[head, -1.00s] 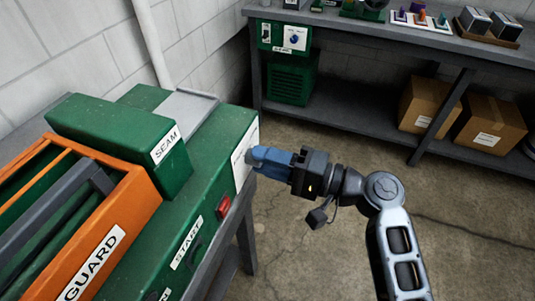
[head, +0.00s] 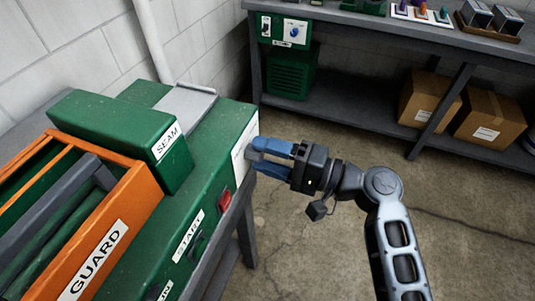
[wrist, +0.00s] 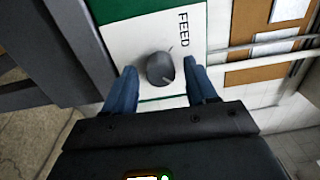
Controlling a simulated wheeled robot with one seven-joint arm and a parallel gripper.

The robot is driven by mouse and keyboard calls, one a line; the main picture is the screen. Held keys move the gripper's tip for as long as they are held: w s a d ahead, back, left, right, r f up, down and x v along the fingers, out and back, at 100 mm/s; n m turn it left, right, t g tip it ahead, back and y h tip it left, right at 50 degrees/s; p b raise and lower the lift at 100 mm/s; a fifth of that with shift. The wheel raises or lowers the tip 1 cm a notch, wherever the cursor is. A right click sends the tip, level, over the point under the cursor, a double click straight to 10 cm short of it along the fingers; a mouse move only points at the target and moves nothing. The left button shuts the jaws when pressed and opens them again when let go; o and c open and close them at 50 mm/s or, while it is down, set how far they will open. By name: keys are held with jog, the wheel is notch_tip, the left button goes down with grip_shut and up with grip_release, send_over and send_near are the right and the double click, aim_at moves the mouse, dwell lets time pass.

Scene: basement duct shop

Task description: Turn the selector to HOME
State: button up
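A dark grey selector knob (wrist: 160,68) sits on a white plate (wrist: 185,30) marked FEED in the wrist view. A thin light mark shows on its right side. No HOME marking is readable. My gripper (wrist: 162,88) is open, its two blue fingers on either side of the knob, with a visible gap on each side. In the head view my gripper (head: 268,157) is at the right end face of the green machine (head: 215,150), its fingers spread apart at the white plate (head: 243,140). The knob is mostly hidden there by the fingers.
The machine carries an orange guard (head: 95,258), a SEAM box (head: 125,135), a red switch (head: 224,200) and a START label (head: 188,237). A rear bench (head: 400,30) has a green panel with a blue knob (head: 294,31). Cardboard boxes (head: 487,118) stand below. The floor at right is clear.

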jog(key=b+v, duration=0.1)
jog(key=v, duration=0.6)
jog(key=shift+s+d, duration=0.15)
jog(key=shift+d, duration=0.2)
dwell(0.4)
jog(key=s+d+f+m+t+h, duration=0.2)
jog(key=s+d+f+h, duration=0.1)
jog(key=s+f+h, duration=0.3)
jog(key=s+d+f+m+t+h, duration=0.1)
jog(key=s+d+f+t+h, duration=0.15)
jog(key=s+f, duration=0.45)
jog(key=s+d+n+t+h, duration=0.1)
jog(key=s+d+h, duration=0.5)
jog(key=s, duration=0.4)
jog(key=s+d+r+n+t+h, duration=0.2)
jog(key=s+r+n, duration=0.4)
jog(key=s+r, duration=0.5)
notch_tip(320, 180, up, 3)
jog(key=shift+s+d+f+t+h, duration=0.2)
jog(key=shift+d+t+h, duration=0.15)
jog(key=shift+d+t, duration=0.3)
